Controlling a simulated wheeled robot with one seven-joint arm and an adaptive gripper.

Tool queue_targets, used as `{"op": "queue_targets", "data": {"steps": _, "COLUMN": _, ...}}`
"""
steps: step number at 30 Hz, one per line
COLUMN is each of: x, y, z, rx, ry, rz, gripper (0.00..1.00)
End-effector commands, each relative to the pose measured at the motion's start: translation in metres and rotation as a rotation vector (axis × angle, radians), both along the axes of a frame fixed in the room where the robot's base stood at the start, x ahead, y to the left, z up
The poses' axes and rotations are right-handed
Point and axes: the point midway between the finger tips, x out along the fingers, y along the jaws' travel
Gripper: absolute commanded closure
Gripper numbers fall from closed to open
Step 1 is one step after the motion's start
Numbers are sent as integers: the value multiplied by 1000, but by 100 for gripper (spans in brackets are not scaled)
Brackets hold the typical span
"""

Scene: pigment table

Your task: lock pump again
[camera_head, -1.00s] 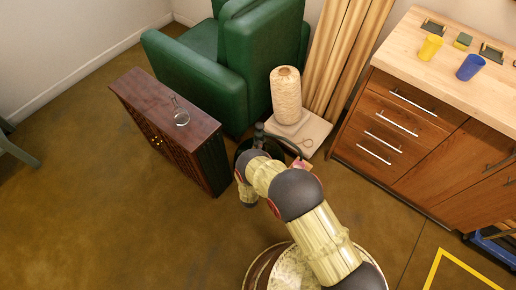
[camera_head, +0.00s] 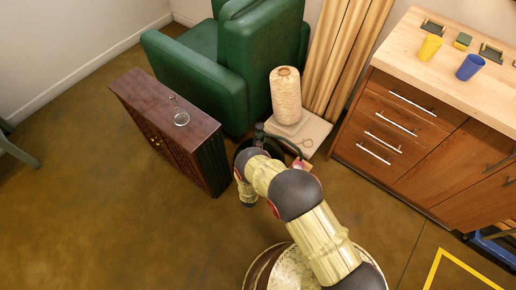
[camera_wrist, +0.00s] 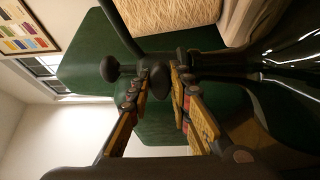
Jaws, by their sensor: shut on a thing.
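The pump is a dark grey piece with a round knob (camera_wrist: 110,69) and a rounded hub (camera_wrist: 158,80) in the wrist view. A glossy dark body (camera_wrist: 285,65) extends to the right there. My gripper (camera_wrist: 160,78) is shut on the pump at its hub, with one yellow-padded finger on each side. In the head view, the dark pump top (camera_head: 260,133) shows just beyond my arm, with a curved dark spout or handle (camera_head: 285,142) to its right. My arm hides the fingers and most of the pump below; whether it is locked cannot be told.
A pale board (camera_head: 318,132) with a woven cylinder (camera_head: 286,95) stands beyond the pump. A wooden drawer unit (camera_head: 400,120) is right.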

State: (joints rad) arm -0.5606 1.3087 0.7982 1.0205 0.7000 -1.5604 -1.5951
Motion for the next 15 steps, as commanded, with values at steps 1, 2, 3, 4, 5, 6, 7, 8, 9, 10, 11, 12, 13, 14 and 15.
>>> {"op": "queue_targets", "data": {"steps": 1, "x": -1, "y": 1, "z": -1, "rx": -2, "ry": 3, "rz": 4, "gripper": 100}}
{"op": "queue_targets", "data": {"steps": 2, "x": -1, "y": 1, "z": -1, "rx": -2, "ry": 3, "rz": 4, "gripper": 100}}
{"op": "queue_targets", "data": {"steps": 3, "x": -1, "y": 1, "z": -1, "rx": -2, "ry": 3, "rz": 4, "gripper": 100}}
{"op": "queue_targets", "data": {"steps": 4, "x": -1, "y": 1, "z": -1, "rx": -2, "ry": 3, "rz": 4, "gripper": 100}}
{"op": "queue_targets", "data": {"steps": 5, "x": -1, "y": 1, "z": -1, "rx": -2, "ry": 3, "rz": 4, "gripper": 100}}
{"op": "queue_targets", "data": {"steps": 6, "x": -1, "y": 1, "z": -1, "rx": -2, "ry": 3, "rz": 4, "gripper": 100}}
{"op": "queue_targets", "data": {"steps": 7, "x": -1, "y": 1, "z": -1, "rx": -1, "ry": 3, "rz": 4, "gripper": 100}}
{"op": "queue_targets", "data": {"steps": 8, "x": -1, "y": 1, "z": -1, "rx": -1, "ry": 3, "rz": 4, "gripper": 100}}
{"op": "queue_targets", "data": {"steps": 9, "x": -1, "y": 1, "z": -1, "rx": -1, "ry": 3, "rz": 4, "gripper": 79}}
{"op": "queue_targets", "data": {"steps": 10, "x": -1, "y": 1, "z": -1, "rx": -1, "ry": 3, "rz": 4, "gripper": 77}}
{"op": "queue_targets", "data": {"steps": 11, "x": -1, "y": 1, "z": -1, "rx": -1, "ry": 3, "rz": 4, "gripper": 76}}
{"op": "queue_targets", "data": {"steps": 12, "x": -1, "y": 1, "z": -1, "rx": -1, "ry": 3, "rz": 4, "gripper": 73}}
{"op": "queue_targets", "data": {"steps": 13, "x": -1, "y": 1, "z": -1, "rx": -1, "ry": 2, "rz": 3, "gripper": 72}}
{"op": "queue_targets", "data": {"steps": 14, "x": -1, "y": 1, "z": -1, "rx": -1, "ry": 2, "rz": 3, "gripper": 70}}
{"op": "queue_targets", "data": {"steps": 15, "x": -1, "y": 1, "z": -1, "rx": -1, "ry": 2, "rz": 3, "gripper": 68}}
